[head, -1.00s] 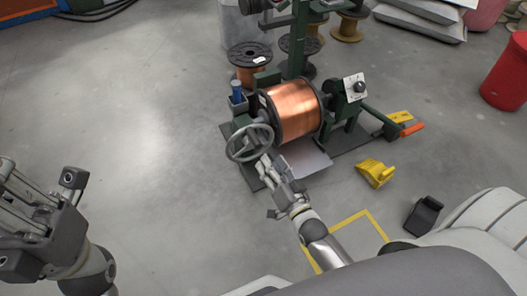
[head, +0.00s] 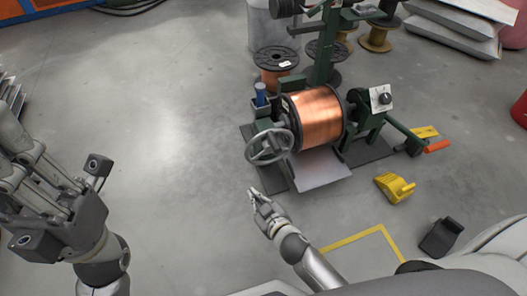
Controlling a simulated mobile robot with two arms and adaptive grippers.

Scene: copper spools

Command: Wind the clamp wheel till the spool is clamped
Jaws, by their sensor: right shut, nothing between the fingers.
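The clamp wheel (head: 270,147) is a grey spoked handwheel on the left end of the green winding stand. The copper spool (head: 317,117), with dark flanges, sits in the stand to the right of the wheel. My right gripper (head: 255,192) is shut and empty, below the wheel in the picture and apart from it. My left gripper (head: 40,165) is large at the left edge, far from the stand; whether its fingers are open or shut is unclear. The joint between wheel and spool is partly hidden, so I cannot tell how tightly the spool sits.
A yellow wedge (head: 394,187) and a black block (head: 441,237) lie on the floor at right. An orange-handled lever (head: 437,146) sticks out from the stand. Another copper spool (head: 275,72) stands behind. Open grey floor lies left of the stand.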

